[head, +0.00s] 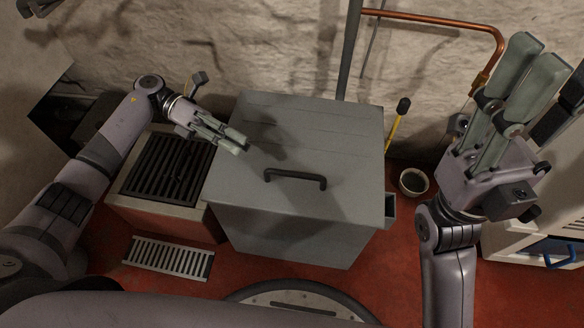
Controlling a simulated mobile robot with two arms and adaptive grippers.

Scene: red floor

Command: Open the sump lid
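A large grey metal box stands against the wall with a flat lid (310,135) lying shut on it. A dark bar handle (296,178) is fixed near the lid's front edge. My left gripper (241,145) is over the lid's left edge, to the left of the handle and apart from it. Its two fingers point right, look slightly parted and hold nothing. My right gripper (540,55) is raised at the far right, away from the lid. Its fingers point up, with a gap between them and nothing held.
A dark slatted grate (168,168) tops a low block left of the box. A floor drain grate (168,258) and a round floor plate (300,302) lie in front. A small bucket (413,182), a yellow-handled tool (393,131) and a copper pipe (440,19) are right.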

